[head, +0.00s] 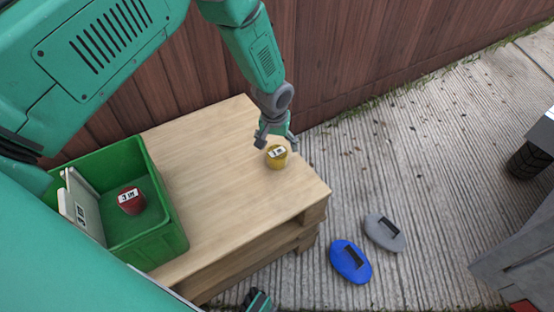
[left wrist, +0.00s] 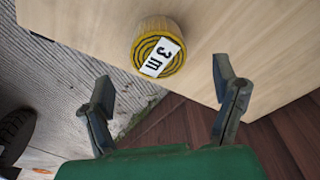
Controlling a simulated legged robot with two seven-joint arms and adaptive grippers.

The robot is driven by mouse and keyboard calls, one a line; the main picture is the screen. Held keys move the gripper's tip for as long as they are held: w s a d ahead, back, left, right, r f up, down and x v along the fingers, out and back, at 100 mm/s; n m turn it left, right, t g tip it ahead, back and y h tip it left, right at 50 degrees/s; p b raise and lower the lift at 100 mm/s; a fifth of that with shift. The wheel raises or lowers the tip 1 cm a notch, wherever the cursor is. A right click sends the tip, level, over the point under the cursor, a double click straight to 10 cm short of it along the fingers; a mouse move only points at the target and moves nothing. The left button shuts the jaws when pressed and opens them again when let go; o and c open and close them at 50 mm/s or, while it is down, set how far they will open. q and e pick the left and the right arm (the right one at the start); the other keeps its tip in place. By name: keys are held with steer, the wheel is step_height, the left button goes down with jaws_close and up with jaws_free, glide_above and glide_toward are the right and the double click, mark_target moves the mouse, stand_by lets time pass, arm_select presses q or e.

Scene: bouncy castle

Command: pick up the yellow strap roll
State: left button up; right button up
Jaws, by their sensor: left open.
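The yellow strap roll (head: 276,156) stands on the wooden table near its right edge, with a white "3 m" label. In the left wrist view the yellow strap roll (left wrist: 157,50) shows its coiled end beyond the fingertips, roughly midway between them. My left gripper (head: 275,143) is open and empty, just above and behind the roll in the head view. Its two fingers (left wrist: 165,85) are spread apart in the left wrist view, with the roll not between them. My right gripper cannot be made out for certain; a small dark and green part (head: 258,300) shows at the bottom edge.
A green crate (head: 165,225) on the wooden table (head: 215,150) holds a red strap roll (head: 131,200) and a pale labelled board (head: 82,205). A blue object (head: 350,262) and a grey object (head: 385,232) lie on the ground. A wooden fence (head: 350,50) stands behind the table.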

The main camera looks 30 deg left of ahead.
mark_target(277, 152)
arm_select(q)
steer(key=f, duration=0.1)
steer(key=f+b, duration=0.1)
steer(key=f, duration=0.1)
steer(key=f+b, duration=0.1)
steer(key=shift+w+d+f, duration=0.1)
steer(key=shift+w+f, duration=0.1)
steer(key=shift+w, duration=0.05)
steer(key=shift+w+f+b, duration=0.15)
steer(key=shift+f+b, duration=0.2)
steer(key=shift+f, duration=0.1)
steer(key=shift+r, duration=0.1)
steer(key=shift+c, duration=0.8)
steer(key=c, duration=1.2)
steer(key=shift+c, duration=0.2)
step_height(277, 152, up, 10)
steer(key=p, duration=0.4)
